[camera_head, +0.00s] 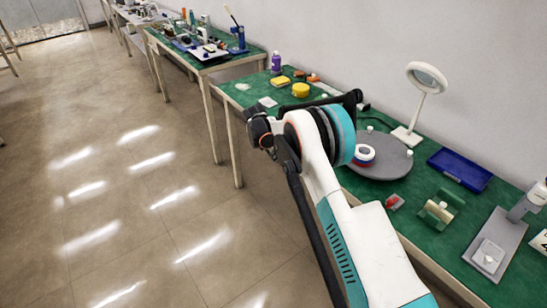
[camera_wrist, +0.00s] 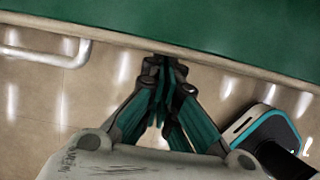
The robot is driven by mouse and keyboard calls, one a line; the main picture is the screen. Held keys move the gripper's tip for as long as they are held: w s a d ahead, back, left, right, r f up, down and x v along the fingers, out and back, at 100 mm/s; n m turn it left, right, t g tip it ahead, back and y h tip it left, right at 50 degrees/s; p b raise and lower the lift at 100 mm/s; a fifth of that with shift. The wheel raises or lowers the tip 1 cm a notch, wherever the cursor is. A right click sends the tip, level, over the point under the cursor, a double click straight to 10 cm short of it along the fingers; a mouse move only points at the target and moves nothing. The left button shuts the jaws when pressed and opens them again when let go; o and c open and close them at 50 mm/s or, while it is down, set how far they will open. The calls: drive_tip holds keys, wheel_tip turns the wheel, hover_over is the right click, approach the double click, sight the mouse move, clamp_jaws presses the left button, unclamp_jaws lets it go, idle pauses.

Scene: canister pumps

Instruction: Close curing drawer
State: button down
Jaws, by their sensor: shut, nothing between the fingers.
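I cannot make out a curing drawer in either view. In the wrist view my gripper (camera_wrist: 164,70) is shut and empty, its fingertips close to the edge of a green bench top (camera_wrist: 200,25); I cannot tell whether they touch it. A pale bent bar (camera_wrist: 45,57) shows at the left of the wrist view, below that edge; I cannot tell whether it is a handle or part of the bench frame. In the head view my arm hides my gripper and part of the bench front.
The green bench (camera_head: 425,238) along the wall holds a grey round turntable (camera_head: 382,168), a magnifier lamp (camera_head: 427,80), a blue tray (camera_head: 460,169) and a grey stand (camera_head: 496,250). A second bench (camera_head: 236,58) stands farther back. The tiled floor (camera_head: 120,200) at left is clear.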

drive_tip(key=shift+d, duration=0.1)
drive_tip(key=s+a+r+p, duration=0.3)
drive_tip(key=a+r, duration=0.3)
drive_tip(key=r, duration=0.3)
drive_tip(key=shift+s+a+r+p, duration=0.25)
drive_tip(key=shift+s+a+p, duration=0.05)
drive_tip(key=shift+s, duration=0.4)
